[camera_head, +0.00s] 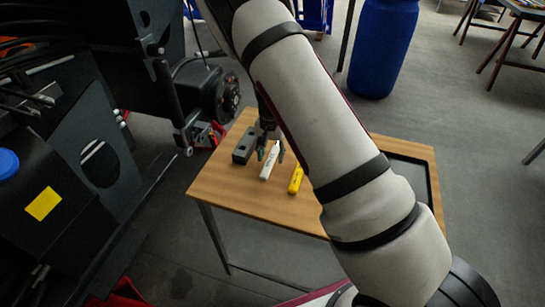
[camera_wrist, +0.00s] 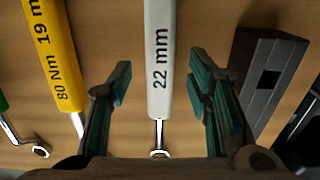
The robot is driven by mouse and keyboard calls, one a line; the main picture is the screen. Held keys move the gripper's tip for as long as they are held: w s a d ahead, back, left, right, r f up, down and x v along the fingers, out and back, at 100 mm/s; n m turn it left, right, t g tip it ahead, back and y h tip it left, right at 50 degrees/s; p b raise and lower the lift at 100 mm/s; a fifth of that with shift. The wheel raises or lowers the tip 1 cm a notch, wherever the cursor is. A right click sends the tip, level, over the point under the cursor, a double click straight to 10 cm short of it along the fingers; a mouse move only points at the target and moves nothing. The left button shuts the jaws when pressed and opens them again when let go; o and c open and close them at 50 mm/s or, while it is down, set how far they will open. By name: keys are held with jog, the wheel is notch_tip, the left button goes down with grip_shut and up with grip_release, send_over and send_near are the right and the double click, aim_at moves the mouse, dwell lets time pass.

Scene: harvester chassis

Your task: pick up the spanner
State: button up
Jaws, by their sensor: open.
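A spanner with a white handle marked "22 mm" (camera_wrist: 160,60) and a metal ring end lies on the wooden table. It also shows in the head view (camera_head: 269,162). My gripper (camera_wrist: 160,88) is open, with one finger on each side of the white handle and a gap on both sides. In the head view, my gripper (camera_head: 271,154) is over the white spanner's far part. A yellow-handled spanner marked "80 Nm 19 mm" (camera_wrist: 53,55) lies to its left in the wrist view and also shows in the head view (camera_head: 296,178). A green-handled one (camera_wrist: 3,104) is partly cut off.
A dark block with a square hole (camera_wrist: 268,78) lies close to my right-hand finger in the wrist view. A black tray (camera_head: 408,175) sits on the table's right (camera_head: 225,183). Dark machinery (camera_head: 75,165) stands left; a blue barrel (camera_head: 384,45) stands behind.

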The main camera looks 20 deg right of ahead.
jog(key=shift+f, duration=0.8)
jog(key=shift+c, duration=0.6)
grip_shut()
notch_tip(320, 180, up, 10)
